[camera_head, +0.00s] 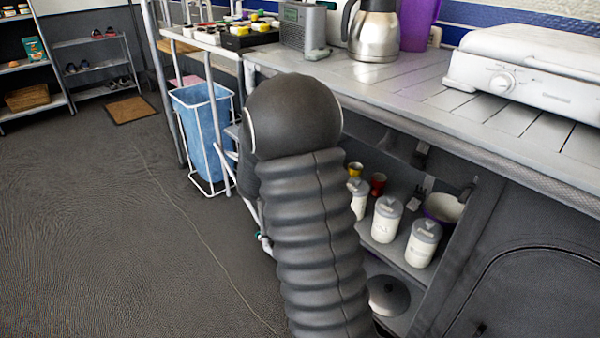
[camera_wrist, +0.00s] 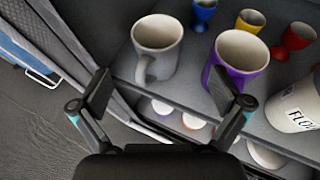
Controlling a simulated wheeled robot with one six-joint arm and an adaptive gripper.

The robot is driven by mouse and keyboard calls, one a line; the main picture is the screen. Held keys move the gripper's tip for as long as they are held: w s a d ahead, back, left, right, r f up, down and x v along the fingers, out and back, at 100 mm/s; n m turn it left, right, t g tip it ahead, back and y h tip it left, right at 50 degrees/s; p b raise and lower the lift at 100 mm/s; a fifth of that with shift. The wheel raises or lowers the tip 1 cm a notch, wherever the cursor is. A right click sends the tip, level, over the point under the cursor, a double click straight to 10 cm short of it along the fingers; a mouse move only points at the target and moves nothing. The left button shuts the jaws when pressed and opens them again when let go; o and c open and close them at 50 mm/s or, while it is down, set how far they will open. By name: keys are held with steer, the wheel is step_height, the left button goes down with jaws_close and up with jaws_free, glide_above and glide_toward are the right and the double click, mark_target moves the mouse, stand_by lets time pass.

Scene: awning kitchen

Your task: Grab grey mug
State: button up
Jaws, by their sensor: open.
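The grey mug (camera_wrist: 158,46) stands upright on a shelf in the wrist view, with its handle toward the lower left. A purple mug with a pale inside (camera_wrist: 238,60) stands to its right. My gripper (camera_wrist: 166,98) is open and empty. Its left finger is below and left of the grey mug, and its right finger overlaps the purple mug in the picture. The grey mug is ahead of the gap between the fingers. In the head view my dark arm hides the gripper, and I cannot make out the grey mug there.
Blue (camera_wrist: 203,14), yellow (camera_wrist: 249,20) and red (camera_wrist: 297,38) egg cups and a flour canister (camera_wrist: 297,100) share the shelf. A blue bin (camera_head: 203,125) stands left of the counter (camera_head: 375,88). Open floor (camera_head: 110,230) lies left.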

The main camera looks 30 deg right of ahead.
steer(key=x, duration=0.9)
steer(key=shift+w+d+r, duration=0.1)
steer(key=shift+w, duration=0.15)
steer(key=c, duration=1.4)
steer(key=shift+o, duration=0.2)
steer(key=shift+r, duration=0.15)
